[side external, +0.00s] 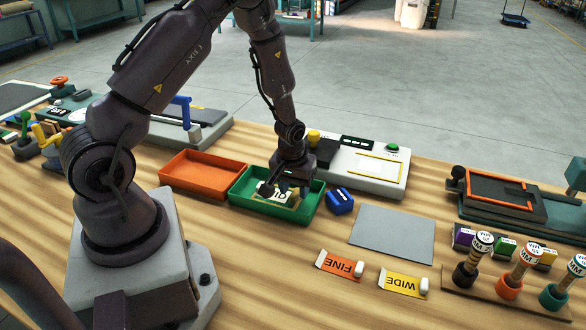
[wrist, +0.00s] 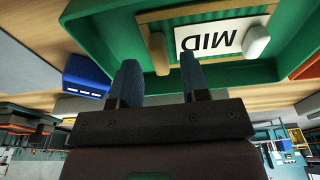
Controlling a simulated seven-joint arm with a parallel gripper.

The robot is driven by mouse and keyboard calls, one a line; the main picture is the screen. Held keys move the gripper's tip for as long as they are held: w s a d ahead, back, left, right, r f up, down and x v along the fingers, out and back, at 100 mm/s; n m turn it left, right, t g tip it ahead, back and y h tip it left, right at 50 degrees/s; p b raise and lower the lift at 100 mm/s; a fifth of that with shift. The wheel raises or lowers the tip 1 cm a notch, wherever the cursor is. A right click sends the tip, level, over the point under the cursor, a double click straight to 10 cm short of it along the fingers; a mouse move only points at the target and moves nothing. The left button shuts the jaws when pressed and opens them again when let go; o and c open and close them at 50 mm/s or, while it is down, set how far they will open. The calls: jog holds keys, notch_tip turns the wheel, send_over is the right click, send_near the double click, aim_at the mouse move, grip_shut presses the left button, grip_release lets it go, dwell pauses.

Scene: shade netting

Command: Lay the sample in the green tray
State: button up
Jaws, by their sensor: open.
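The green tray (side external: 262,211) stands on the wooden table beside an orange tray. The sample is beyond the fingertips.
The orange tray (side external: 201,173) is left of the green tray. A blue block (side external: 340,201) stands close at its right. A grey flat plate (side external: 392,233), an orange "FINE" card (side external: 341,265) and a yellow "WIDE" card (side external: 404,283) lie to the right. A white device (side external: 365,166) stands behind.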

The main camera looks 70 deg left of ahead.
jog(key=s+d+r+m+t, duration=0.15)
jog(key=d+r, duration=0.25)
jog(key=r, duration=0.8)
jog(key=s+d+r+m+t, duration=0.1)
jog(key=s+d+r+m, duration=0.25)
jog(key=r, duration=0.85)
jog(key=s+d+r+m+t+h, duration=0.1)
jog(key=s+d+r+m+t, duration=0.1)
jog(key=s+d+r+m, duration=0.2)
jog(key=shift+s+d+r, duration=1.35)
jog(key=shift+s+r, duration=0.8)
jog(key=shift+s, duration=0.65)
